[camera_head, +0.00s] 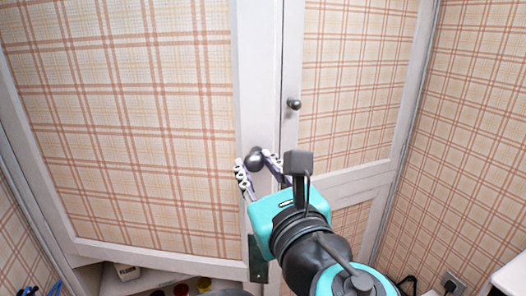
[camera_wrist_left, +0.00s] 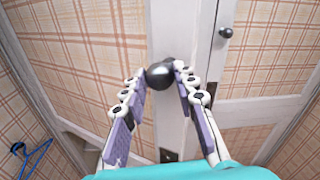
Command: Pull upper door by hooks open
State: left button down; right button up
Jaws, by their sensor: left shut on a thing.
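The upper left door (camera_head: 140,120) has a plaid panel in a white frame, with a round dark knob (camera_head: 255,159) near its lower right corner. My left gripper (camera_head: 253,162) has its two fingers on either side of this knob, shut on it. In the left wrist view the knob (camera_wrist_left: 160,77) sits between the fingertips (camera_wrist_left: 161,73). To the right, a second plaid door (camera_head: 355,80) carries a smaller dark knob (camera_head: 294,104), untouched by the gripper. I cannot tell whether the held door stands slightly ajar. My right gripper is out of view.
Below the held door a low shelf holds a white box (camera_head: 128,271) and small round coloured things (camera_head: 181,289). A plaid wall (camera_head: 470,140) rises at the right, with a socket and cable (camera_head: 453,283) low down. A blue object (camera_wrist_left: 32,158) lies at lower left.

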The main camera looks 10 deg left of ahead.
pick_arm(q)
jog(key=shift+s+a, duration=0.1)
jog(key=shift+s, duration=0.45)
jog(key=c, duration=1.5)
grip_release()
jog(key=o, duration=0.3)
jog(key=shift+a, duration=0.35)
jog(key=shift+s+d, duration=0.3)
jog(key=shift+d, duration=0.2)
jog(key=v, duration=1.1)
jog(key=shift+s+a, duration=0.15)
jog(key=shift+a, duration=0.05)
jog(key=shift+c, duration=0.3)
